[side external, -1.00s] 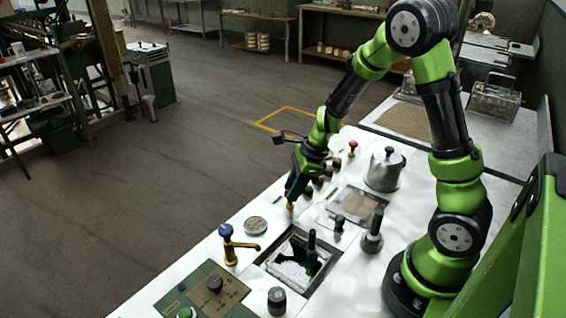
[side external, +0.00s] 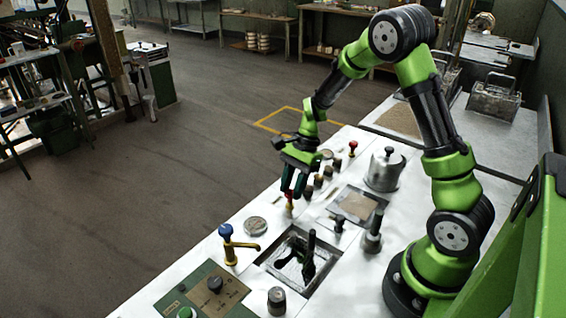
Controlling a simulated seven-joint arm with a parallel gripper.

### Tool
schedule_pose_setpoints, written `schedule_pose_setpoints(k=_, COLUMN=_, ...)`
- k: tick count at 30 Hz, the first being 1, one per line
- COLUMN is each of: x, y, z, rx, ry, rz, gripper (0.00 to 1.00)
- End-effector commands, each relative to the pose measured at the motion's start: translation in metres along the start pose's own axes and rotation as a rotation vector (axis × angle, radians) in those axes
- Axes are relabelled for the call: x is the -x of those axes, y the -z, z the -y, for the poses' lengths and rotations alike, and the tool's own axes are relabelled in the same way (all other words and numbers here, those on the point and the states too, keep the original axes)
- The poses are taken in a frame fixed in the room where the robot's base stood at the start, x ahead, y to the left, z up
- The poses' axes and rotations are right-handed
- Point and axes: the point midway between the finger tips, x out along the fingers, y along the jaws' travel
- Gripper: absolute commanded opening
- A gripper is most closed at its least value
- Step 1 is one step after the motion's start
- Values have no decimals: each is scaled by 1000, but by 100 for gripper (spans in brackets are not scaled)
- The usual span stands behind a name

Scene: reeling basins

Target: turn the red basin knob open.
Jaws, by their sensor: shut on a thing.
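A small red knob (side external: 289,196) on a short stem stands on the white bench top, behind the square basin. My gripper (side external: 292,192) points down over it, with its two dark green fingers on either side of the knob. The gripper is shut on the red knob, and the fingers hide part of it. The square basin (side external: 263,264) is sunk in the bench in front, with a dark upright handle (side external: 310,248) in it.
A blue-topped brass tap (side external: 227,243) stands left of the basin. A second red-topped knob (side external: 352,147), a lidded metal pot (side external: 385,170) and several dark knobs stand farther back. A round disc (side external: 255,224) lies between tap and gripper.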

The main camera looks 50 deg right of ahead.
Motion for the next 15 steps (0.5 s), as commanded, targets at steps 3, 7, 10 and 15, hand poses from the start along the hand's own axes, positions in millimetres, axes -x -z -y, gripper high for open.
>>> schedule_pose_setpoints(k=3, x=1, y=0, z=2, rx=102, ry=-42, rz=1, gripper=3)
schedule_pose_setpoints(k=7, x=1, y=0, z=3, rx=217, ry=-89, rz=1, gripper=3)
schedule_pose_setpoints(k=10, x=0, y=0, z=4, rx=305, ry=-126, rz=0, gripper=3)
schedule_pose_setpoints(k=15, x=0, y=-1, z=5, rx=452, ry=-187, rz=0, gripper=3)
